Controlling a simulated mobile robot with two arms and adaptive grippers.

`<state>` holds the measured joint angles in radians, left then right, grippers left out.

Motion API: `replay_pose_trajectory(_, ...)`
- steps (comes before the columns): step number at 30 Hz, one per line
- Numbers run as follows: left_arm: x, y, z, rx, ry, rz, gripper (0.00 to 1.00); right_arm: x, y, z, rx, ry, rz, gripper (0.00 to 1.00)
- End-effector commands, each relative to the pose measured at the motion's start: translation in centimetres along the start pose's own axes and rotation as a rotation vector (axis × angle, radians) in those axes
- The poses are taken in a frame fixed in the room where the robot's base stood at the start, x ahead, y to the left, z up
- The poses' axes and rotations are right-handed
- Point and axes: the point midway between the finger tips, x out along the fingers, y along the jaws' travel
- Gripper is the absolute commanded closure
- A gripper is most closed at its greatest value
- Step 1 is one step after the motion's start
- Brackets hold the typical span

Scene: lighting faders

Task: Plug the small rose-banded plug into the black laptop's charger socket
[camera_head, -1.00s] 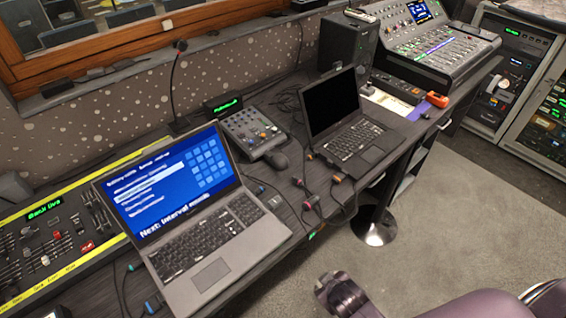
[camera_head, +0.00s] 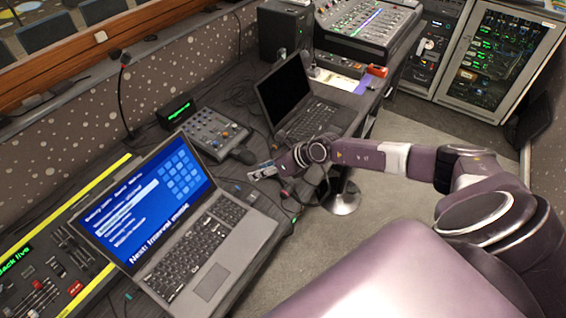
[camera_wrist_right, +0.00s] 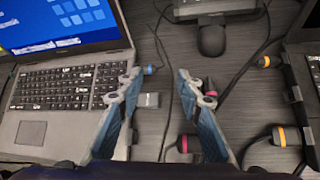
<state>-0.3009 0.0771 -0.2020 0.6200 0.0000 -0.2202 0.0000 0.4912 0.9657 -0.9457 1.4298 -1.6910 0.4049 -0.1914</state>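The black laptop (camera_head: 284,88) stands open with a dark screen at the back of the desk. Its near edge shows at the right of the right wrist view (camera_wrist_right: 293,85); I cannot make out its charger socket. I cannot tell surely which is the small one. My right gripper (camera_head: 263,172) is open and empty above the desk, its fingers apart in the wrist view (camera_wrist_right: 158,82). My left gripper is out of view.
A grey laptop (camera_head: 215,255) with a blue screen is left of the gripper. Orange-banded plugs (camera_wrist_right: 279,136) (camera_wrist_right: 265,61), a blue-tipped plug (camera_wrist_right: 149,70), a small grey block (camera_wrist_right: 148,100) and loose cables lie around. A small mixer (camera_head: 208,130) and dark mouse (camera_wrist_right: 211,40) are behind.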

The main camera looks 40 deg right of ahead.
Motion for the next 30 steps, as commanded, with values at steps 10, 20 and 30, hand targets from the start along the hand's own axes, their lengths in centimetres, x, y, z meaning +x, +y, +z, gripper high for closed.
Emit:
replay_pose_trajectory(10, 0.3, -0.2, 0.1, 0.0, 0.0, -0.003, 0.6, -3.1, -8.5, -3.2, -0.168, 0.196, -0.161, 0.67)
replay_pose_trajectory(20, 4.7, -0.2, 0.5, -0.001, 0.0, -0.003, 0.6, 1.2, -9.2, -4.2, -0.167, 0.192, -0.159, 0.67)
replay_pose_trajectory(30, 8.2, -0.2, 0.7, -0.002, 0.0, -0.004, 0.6, 4.8, -9.7, -4.7, -0.166, 0.193, -0.158, 0.67)
